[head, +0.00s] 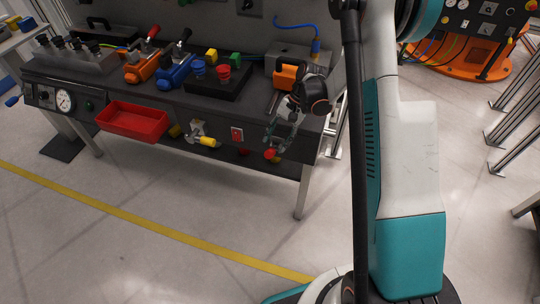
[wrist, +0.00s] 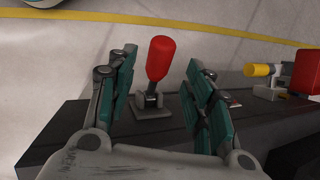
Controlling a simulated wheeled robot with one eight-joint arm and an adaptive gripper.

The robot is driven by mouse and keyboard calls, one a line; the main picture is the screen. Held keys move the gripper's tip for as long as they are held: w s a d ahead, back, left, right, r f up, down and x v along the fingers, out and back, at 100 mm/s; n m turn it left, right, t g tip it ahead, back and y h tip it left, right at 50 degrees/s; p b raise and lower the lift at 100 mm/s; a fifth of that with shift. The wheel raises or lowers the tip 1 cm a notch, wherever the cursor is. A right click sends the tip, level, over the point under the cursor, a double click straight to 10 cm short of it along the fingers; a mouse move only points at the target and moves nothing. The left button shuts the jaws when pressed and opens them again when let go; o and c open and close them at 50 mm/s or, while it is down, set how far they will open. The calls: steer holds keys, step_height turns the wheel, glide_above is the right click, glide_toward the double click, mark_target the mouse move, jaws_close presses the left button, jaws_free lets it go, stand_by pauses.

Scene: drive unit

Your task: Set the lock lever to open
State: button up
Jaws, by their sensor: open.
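A lever with a red grip, which I take to be the lock lever, stands out from a small grey base on the dark bench front. Its red grip (wrist: 160,58) is between my two fingers in the wrist view, with a gap on each side. In the head view the red grip (head: 270,154) shows just below my gripper (head: 279,139). My gripper, also in the wrist view (wrist: 162,95), is open and empty, its teal-padded fingers apart. No marking of the lever's open or locked position can be read.
A yellow-handled fitting (head: 207,141), a red switch plate (head: 237,134) and a red tray (head: 133,121) are on the bench front, left of my gripper. The floor in front is clear.

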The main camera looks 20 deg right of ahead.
mark_target(272, 149)
steer(key=b+x, duration=0.2)
steer(key=x, duration=0.4)
steer(key=shift+a+f, duration=0.2)
steer(key=shift+f, duration=0.15)
jaws_close()
